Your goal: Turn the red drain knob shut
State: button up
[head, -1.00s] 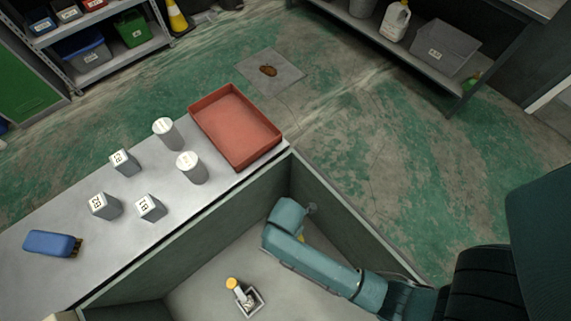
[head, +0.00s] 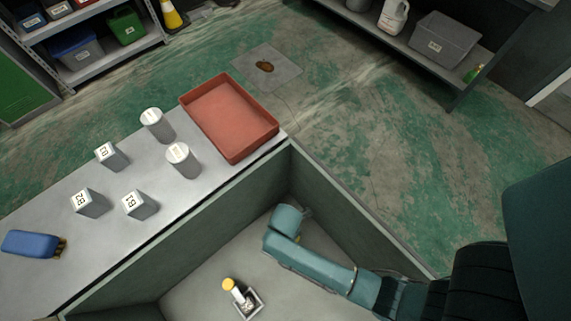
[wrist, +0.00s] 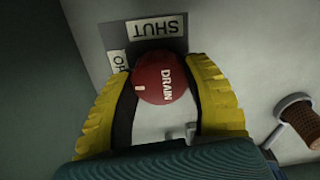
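The red drain knob (wrist: 165,78) is in the wrist view, with "DRAIN" and a short white mark on its face. The mark is at its lower left in the picture. A "SHUT" label (wrist: 155,28), upside down, is above it; another label (wrist: 118,61), partly hidden, starts with "O" at its left. My gripper (wrist: 165,75) has its yellow fingers on both sides of the knob, tips against its edges, and appears shut on it. In the head view my wrist hides the knob, and the fingers are mostly hidden behind it, beside the bay's wall (head: 345,215).
In the wrist view a brown-ended fitting (wrist: 300,118) stands to the right. In the head view, a small square holder (head: 248,304) with a yellow-capped item is on the bay floor. The bench holds a red tray (head: 228,115), several labelled blocks and canisters, and a blue item (head: 30,243).

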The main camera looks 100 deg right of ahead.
jog(key=c, duration=0.4)
jog(key=shift+c, duration=0.3)
jog(key=shift+r+p, duration=0.1)
jog(key=shift+p, duration=0.2)
jog(key=m+p, duration=0.2)
jog(key=p, duration=0.1)
jog(key=shift+r+m, duration=0.15)
jog(key=shift+m, duration=0.15)
jog(key=m+p, duration=0.3)
jog(key=m, duration=0.1)
jog(key=shift+p, duration=0.35)
jog(key=m+p, duration=0.1)
jog(key=m, duration=0.2)
jog(key=m+p, duration=0.1)
jog(key=m, duration=0.1)
jog(key=shift+a+f+m+p, duration=0.1)
jog(key=shift+f+m+p, duration=0.1)
jog(key=shift+m+p, duration=0.2)
jog(key=m+p, duration=0.1)
jog(key=m, duration=0.4)
jog(key=shift+s+f+p, duration=0.1)
jog(key=shift+p, duration=0.2)
jog(key=shift+m, duration=0.4)
